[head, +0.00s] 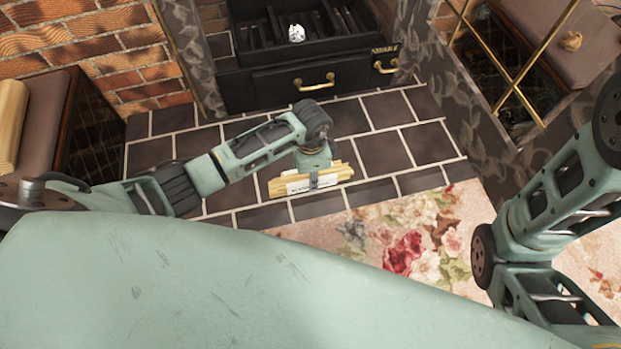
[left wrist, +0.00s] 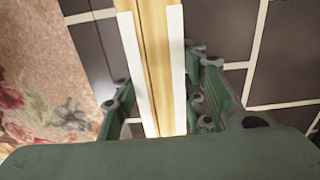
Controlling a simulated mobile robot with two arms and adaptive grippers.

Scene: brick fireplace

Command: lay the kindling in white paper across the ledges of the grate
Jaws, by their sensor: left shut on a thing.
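The kindling (head: 278,187) is a bundle of pale yellow sticks in a white paper band (head: 297,186). It is at the dark tiled hearth, near the rug's edge; I cannot tell whether it touches the tiles. My left gripper (head: 318,180) comes down on it from above, shut on its middle. In the left wrist view the kindling (left wrist: 153,60) runs upright in the picture between the green fingers (left wrist: 160,105), white paper along both sides. The black grate (head: 285,32) is in the fireplace at the top, with dark bars. My right arm shows, but its gripper does not.
A crumpled white ball (head: 296,33) sits in the grate. Below it is a black drawer front with a brass handle (head: 314,83). Marbled stone sides flank the opening. A floral rug (head: 415,235) lies nearer me.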

